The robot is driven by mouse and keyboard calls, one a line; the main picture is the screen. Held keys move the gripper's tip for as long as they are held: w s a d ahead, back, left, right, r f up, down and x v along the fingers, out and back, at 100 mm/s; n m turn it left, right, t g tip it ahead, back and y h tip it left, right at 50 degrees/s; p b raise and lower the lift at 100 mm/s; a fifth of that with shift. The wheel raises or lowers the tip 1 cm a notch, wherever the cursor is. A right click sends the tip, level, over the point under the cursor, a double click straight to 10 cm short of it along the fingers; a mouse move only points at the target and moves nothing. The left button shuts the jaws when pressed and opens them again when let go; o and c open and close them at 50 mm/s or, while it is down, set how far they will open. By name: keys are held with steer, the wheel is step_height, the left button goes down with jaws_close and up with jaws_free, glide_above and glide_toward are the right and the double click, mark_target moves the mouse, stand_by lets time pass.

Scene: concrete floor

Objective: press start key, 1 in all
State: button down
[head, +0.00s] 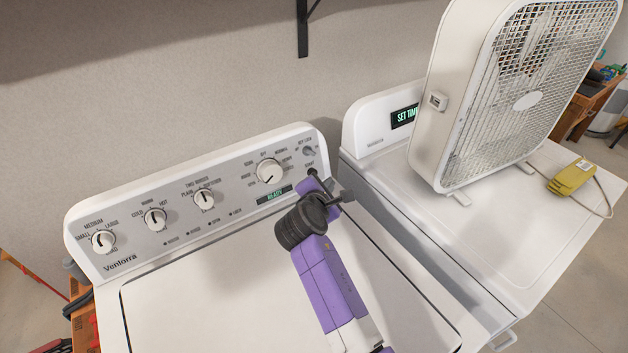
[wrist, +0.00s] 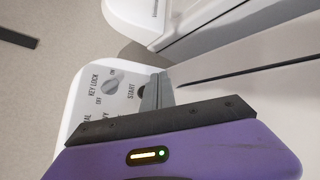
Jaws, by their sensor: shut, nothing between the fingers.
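The white washer's control panel (head: 225,185) shows in the head view with its display (head: 274,196) reading READY. The START label (head: 309,163) is at the panel's right end, below the key lock knob (head: 308,150). In the wrist view the start key (wrist: 142,91) is a dark round spot beside the word START, partly hidden by my fingers. My gripper (wrist: 155,92) is shut and empty, with its tips close to the key. I cannot tell whether they touch it. In the head view my arm covers the area just below the key.
Several knobs, such as the large dial (head: 269,171), line the panel to the left of my gripper. A second white machine (head: 440,210) stands to the right, bearing a box fan (head: 520,95) and a yellow device (head: 571,178). A black bracket (head: 303,30) hangs on the wall above.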

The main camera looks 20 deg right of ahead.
steer(key=shift+w+a+f+b, duration=0.2)
steer(key=shift+w+b, duration=0.3)
steer(key=shift+w, duration=0.1)
steer(key=shift+w+a+f+b, duration=0.25)
steer(key=shift+w+b, duration=0.2)
steer(key=shift+w, duration=0.2)
steer(key=shift+w+a+f+b, duration=0.15)
steer(key=shift+w+f+b, duration=0.05)
steer(key=shift+w+b, duration=0.35)
steer(key=shift+w, duration=0.15)
stand_by(0.6)
steer(key=shift+w+a+f, duration=0.1)
steer(key=shift+w, duration=0.2)
steer(key=shift+w+a+f+b, duration=0.15)
steer(key=shift+w+b, duration=0.2)
steer(key=shift+b, duration=0.1)
stand_by(0.6)
steer(key=shift+s, duration=0.1)
stand_by(0.3)
steer(key=shift+s+r+p, duration=0.35)
steer(key=shift+s+p, duration=0.05)
steer(key=shift+p, duration=0.55)
steer(key=shift+s+d, duration=0.25)
steer(key=shift+f, duration=0.1)
steer(key=shift+p, duration=0.3)
